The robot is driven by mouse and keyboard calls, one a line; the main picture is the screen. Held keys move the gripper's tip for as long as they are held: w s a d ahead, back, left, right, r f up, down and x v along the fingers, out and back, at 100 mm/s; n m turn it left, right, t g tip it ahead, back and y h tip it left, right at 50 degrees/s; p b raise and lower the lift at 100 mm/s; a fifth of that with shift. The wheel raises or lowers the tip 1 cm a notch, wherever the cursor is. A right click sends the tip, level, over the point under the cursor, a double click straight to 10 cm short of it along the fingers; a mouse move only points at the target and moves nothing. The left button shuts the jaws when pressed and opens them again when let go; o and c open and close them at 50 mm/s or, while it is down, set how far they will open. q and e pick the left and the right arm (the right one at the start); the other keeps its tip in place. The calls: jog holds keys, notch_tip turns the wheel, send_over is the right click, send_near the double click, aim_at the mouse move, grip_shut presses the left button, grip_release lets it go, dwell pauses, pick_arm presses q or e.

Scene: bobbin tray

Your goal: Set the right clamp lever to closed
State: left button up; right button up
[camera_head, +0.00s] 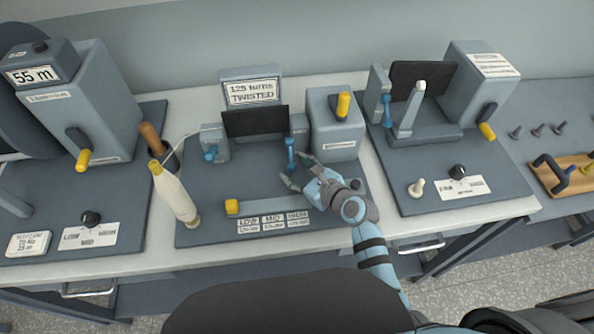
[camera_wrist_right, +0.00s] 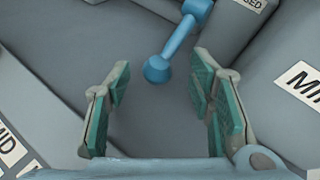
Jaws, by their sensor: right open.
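The right clamp lever (camera_head: 291,152) is a blue handle with a round ball end, on the right side of the dark plate of the middle tester. In the right wrist view its rod (camera_wrist_right: 180,37) slants down to the ball (camera_wrist_right: 157,69), which lies between the fingertips in the picture; I see no contact. My right gripper (camera_head: 297,170) is open and empty just in front of the lever. Its two teal-padded fingers (camera_wrist_right: 160,76) stand wide apart. A similar left clamp lever (camera_head: 210,152) is at the plate's other side. My left gripper is not in view.
The display reading "125 turns TWISTED" (camera_head: 252,93) stands behind the dark plate (camera_head: 256,122). A grey box with a yellow-tipped lever (camera_head: 343,105) is close on the right. The panel middle is clear.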

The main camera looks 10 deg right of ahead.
grip_shut()
jog(key=shift+r, duration=0.1)
jog(key=shift+s+r+g+p, duration=0.2)
jog(key=shift+r+g+p, duration=0.2)
jog(key=shift+p, duration=0.35)
jog(key=shift+s+r+m+g+p, duration=0.1)
jog(key=shift+r+m+g+p, duration=0.2)
jog(key=shift+r+g+p, duration=0.15)
jog(key=shift+s+r+m+g+h, duration=0.1)
jog(key=shift+r+m+g+h, duration=0.2)
jog(key=shift+r+g, duration=0.65)
jog(key=shift+s+r+m+g+h, duration=0.15)
jog(key=shift+r+m+g, duration=0.3)
jog(key=shift+g, duration=0.85)
